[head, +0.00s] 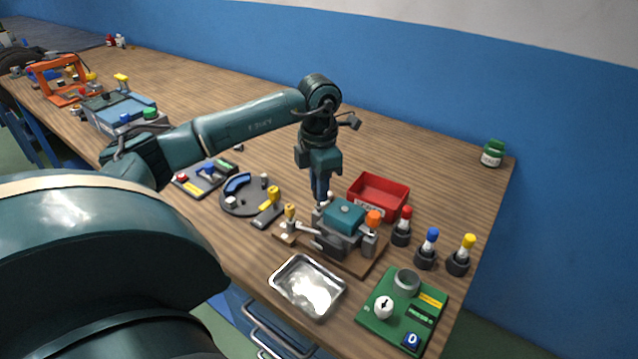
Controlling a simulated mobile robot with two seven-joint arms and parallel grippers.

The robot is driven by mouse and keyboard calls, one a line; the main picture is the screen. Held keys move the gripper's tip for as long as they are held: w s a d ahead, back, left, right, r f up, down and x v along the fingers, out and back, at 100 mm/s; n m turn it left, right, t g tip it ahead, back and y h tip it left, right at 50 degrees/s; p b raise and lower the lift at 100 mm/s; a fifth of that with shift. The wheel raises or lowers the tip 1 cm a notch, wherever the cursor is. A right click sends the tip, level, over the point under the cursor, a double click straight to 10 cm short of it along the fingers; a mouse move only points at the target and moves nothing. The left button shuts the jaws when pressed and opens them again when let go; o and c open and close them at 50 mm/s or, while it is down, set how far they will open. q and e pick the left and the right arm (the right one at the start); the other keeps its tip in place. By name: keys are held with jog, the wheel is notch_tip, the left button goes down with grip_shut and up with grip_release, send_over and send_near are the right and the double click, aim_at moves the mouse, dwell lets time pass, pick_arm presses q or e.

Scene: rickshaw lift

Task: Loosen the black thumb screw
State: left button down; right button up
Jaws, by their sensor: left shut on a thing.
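My left gripper (322,188) points straight down at the back left side of a clamp fixture (345,228) on a brown wooden base. Its fingers are shut on a small part there, which they mostly hide. This part is where the black thumb screw appears to be, but its color and shape are too small to make out. My right gripper is not in view.
A red bin (378,194) stands close behind the fixture. Red, blue and yellow-topped tools in black holders (426,248) stand to its right. A metal tray (308,287) and a green panel (402,310) lie in front. A round grey plate (243,206) lies left.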

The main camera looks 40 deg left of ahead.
pick_arm(q)
jog(key=shift+n, duration=1.4)
jog(key=c, duration=1.2)
grip_release()
notch_tip(320, 180, up, 13)
jog(key=shift+p, duration=0.3)
jog(key=shift+r, duration=0.1)
